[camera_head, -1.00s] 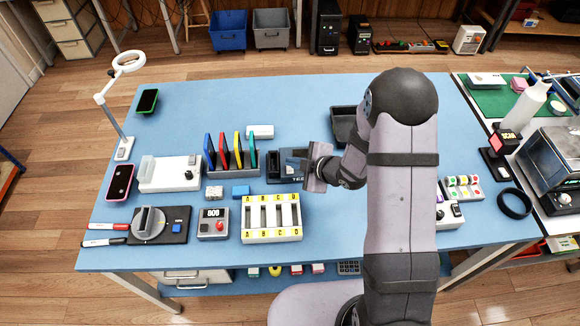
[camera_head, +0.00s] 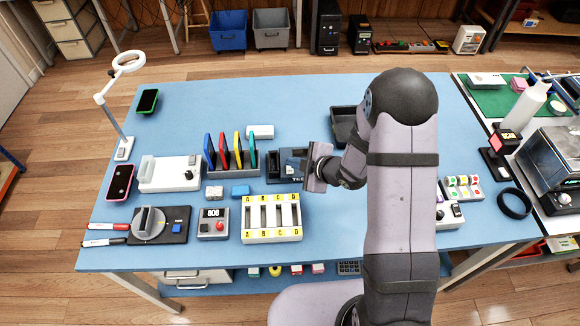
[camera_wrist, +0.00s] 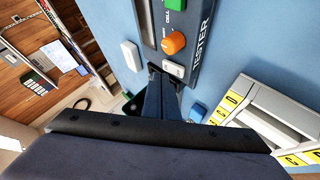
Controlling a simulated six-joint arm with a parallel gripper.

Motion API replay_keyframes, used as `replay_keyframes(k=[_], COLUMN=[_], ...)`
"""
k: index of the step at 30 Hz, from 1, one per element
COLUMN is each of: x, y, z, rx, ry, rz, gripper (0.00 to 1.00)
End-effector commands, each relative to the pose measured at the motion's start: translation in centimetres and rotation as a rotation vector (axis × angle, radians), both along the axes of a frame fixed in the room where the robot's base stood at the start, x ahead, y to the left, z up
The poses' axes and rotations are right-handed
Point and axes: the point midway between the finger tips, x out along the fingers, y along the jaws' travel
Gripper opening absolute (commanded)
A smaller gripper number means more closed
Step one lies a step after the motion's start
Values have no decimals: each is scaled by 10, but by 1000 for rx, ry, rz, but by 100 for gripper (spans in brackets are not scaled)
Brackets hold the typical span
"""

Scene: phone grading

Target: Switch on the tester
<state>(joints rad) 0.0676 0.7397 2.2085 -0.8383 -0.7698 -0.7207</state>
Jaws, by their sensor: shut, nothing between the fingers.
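The tester (camera_head: 275,171) is a dark box behind the letter-marked rack in the head view, partly hidden by my gripper. In the wrist view the tester (camera_wrist: 199,42) shows its lettering, an orange knob (camera_wrist: 174,43), a green part (camera_wrist: 174,18) and a pale switch (camera_wrist: 173,68) near its end. My gripper (camera_wrist: 160,74) is shut and empty, its fingertips right at the pale switch. I cannot tell whether they touch it. In the head view my gripper (camera_head: 297,163) is over the right part of the tester.
The white rack (camera_head: 271,236) with yellow letter labels stands in front of the tester. A holder with several coloured plates (camera_head: 222,150) is to its left, a white block (camera_head: 260,132) behind it. A black tray (camera_head: 343,122) lies behind my gripper.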

Motion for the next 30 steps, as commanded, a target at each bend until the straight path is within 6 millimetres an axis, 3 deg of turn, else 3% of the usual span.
replay_keyframes(k=[30], x=[1], y=[0], z=[-9], rx=[0], ry=[0], rz=[0], gripper=[0])
